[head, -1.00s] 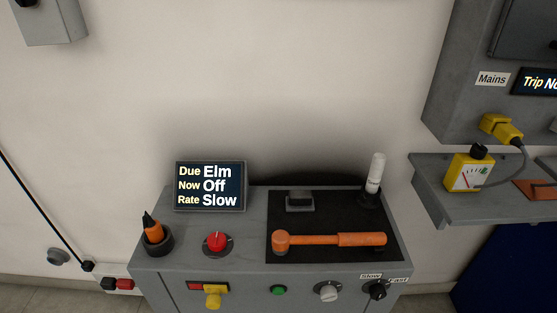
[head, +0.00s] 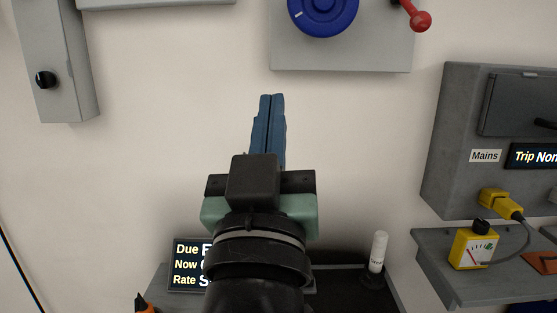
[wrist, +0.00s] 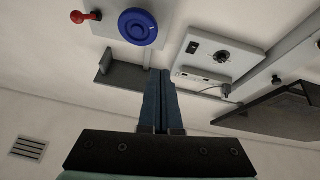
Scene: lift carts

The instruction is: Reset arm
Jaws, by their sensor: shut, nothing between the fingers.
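My gripper (head: 271,100) is raised in front of the pale wall in the head view, its two blue fingers together and pointing up. It holds nothing. In the wrist view the shut fingers (wrist: 159,75) point away toward a grey shelf on the wall. My arm and wrist hide most of the grey console below, including part of its display (head: 186,262), where "Due", "Now" and "Rate" still show at the left.
A blue dial (head: 323,12) and a red-knobbed lever (head: 420,21) are on a grey wall panel above. The Mains box (head: 460,120) and a shelf with a yellow meter (head: 474,246) are at the right. A white cylinder (head: 378,250) stands upright on the console.

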